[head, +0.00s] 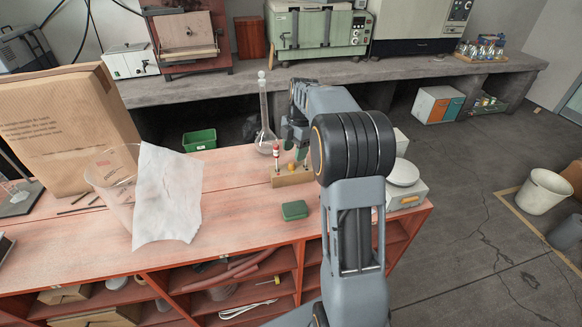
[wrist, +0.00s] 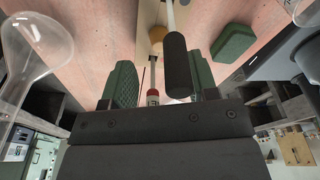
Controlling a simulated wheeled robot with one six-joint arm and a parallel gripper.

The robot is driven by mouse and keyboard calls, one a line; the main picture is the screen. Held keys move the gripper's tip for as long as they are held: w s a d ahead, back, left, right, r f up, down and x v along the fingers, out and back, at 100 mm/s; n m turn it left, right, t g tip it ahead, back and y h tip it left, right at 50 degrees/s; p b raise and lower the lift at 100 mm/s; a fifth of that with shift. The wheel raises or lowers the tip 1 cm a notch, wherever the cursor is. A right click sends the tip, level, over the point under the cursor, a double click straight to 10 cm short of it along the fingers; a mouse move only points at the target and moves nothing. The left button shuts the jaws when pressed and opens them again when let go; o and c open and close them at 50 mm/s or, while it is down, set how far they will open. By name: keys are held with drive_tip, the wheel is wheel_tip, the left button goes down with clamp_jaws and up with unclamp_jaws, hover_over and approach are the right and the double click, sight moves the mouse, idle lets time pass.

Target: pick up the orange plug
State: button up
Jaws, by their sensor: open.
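The orange plug (head: 291,168) sits at the wooden block (head: 291,179) on the red bench. In the wrist view the orange plug (wrist: 156,35) is small, beyond my fingertips and partly covered by other items. My gripper (head: 297,148) is above the block, its green-padded fingers apart. In the wrist view my gripper (wrist: 161,72) is open. A red-topped item (wrist: 152,97) and a dark cylinder on a pale rod (wrist: 177,66) show between the fingers. The red-topped item (head: 276,151) also stands upright at the block in the head view. I see nothing held.
A tall glass flask (head: 264,136) stands close behind the block. A green box (head: 294,210) lies in front of it. A scale (head: 404,180) is at right. A clear beaker (head: 112,180) with a white cloth (head: 167,195) and a paper bag (head: 62,125) are at left.

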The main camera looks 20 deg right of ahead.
sight(292, 163)
drive_tip(key=f, duration=0.3)
drive_tip(key=a+f, duration=0.1)
drive_tip(key=f, duration=0.1)
drive_tip(key=shift+r, duration=0.1)
clamp_jaws()
idle(0.4)
